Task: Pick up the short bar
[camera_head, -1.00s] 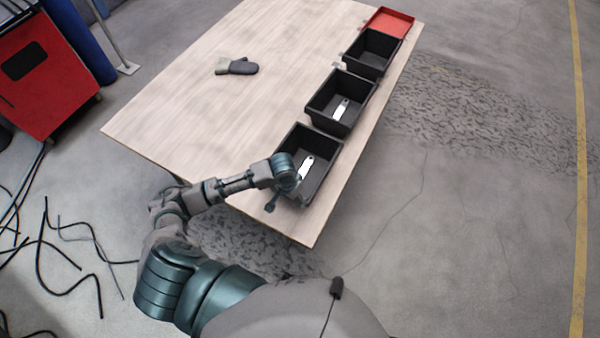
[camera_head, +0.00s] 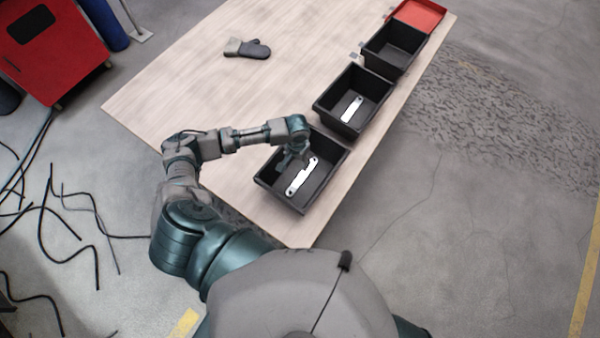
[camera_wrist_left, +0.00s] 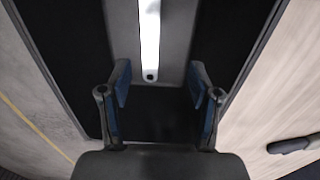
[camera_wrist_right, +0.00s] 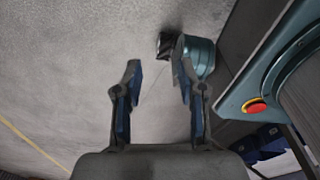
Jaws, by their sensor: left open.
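A pale flat bar with a hole near its end lies in the nearest black bin (camera_head: 330,178); I call it the near bar (camera_head: 297,182). A second pale bar (camera_head: 351,110) lies in the middle black bin (camera_head: 383,102) and looks shorter. My left gripper (camera_head: 289,158) is open and empty over the left part of the nearest bin. In the left wrist view the near bar (camera_wrist_left: 150,40) runs away from between the open fingers, its near end showing. Contact is not visible. My right gripper (camera_wrist_right: 158,72) has its fingers apart and empty, away from the bins.
A farther black bin (camera_head: 408,62) looks empty, and a red tray (camera_head: 420,14) is behind it. A grey and dark glove (camera_head: 248,48) lies on the wooden table (camera_head: 200,90). Bin walls surround both bars. The table's left side is mostly clear.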

